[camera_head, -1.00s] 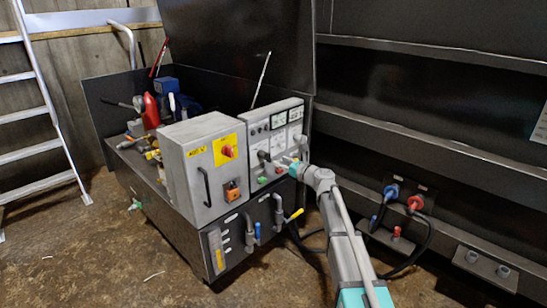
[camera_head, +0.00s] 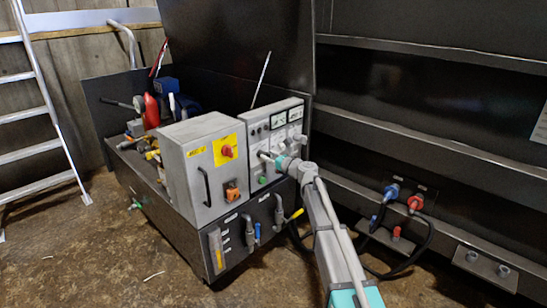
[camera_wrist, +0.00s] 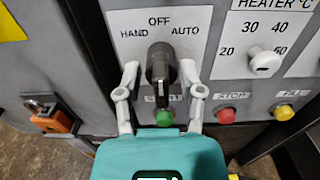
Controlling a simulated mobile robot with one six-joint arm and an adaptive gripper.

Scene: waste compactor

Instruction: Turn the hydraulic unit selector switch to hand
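The selector switch (camera_wrist: 161,68) is a dark grey knob with a black bar on the grey panel (camera_wrist: 110,18), under the words HAND, OFF and AUTO. Its bar stands about upright, in line with OFF. HAND is at its upper left, AUTO at its upper right. My gripper (camera_wrist: 159,72) is open, with one finger on each side of the knob; whether either touches it I cannot tell. In the head view my gripper (camera_head: 268,157) is at the front of the control panel and hides the switch.
Below the switch are a green button (camera_wrist: 165,118), a red STOP button (camera_wrist: 226,115) and a yellow button (camera_wrist: 283,112). A white heater dial (camera_wrist: 264,62) is at the right. The grey cabinet (camera_head: 187,165) with a red rotary switch (camera_head: 228,151) stands left of the panel.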

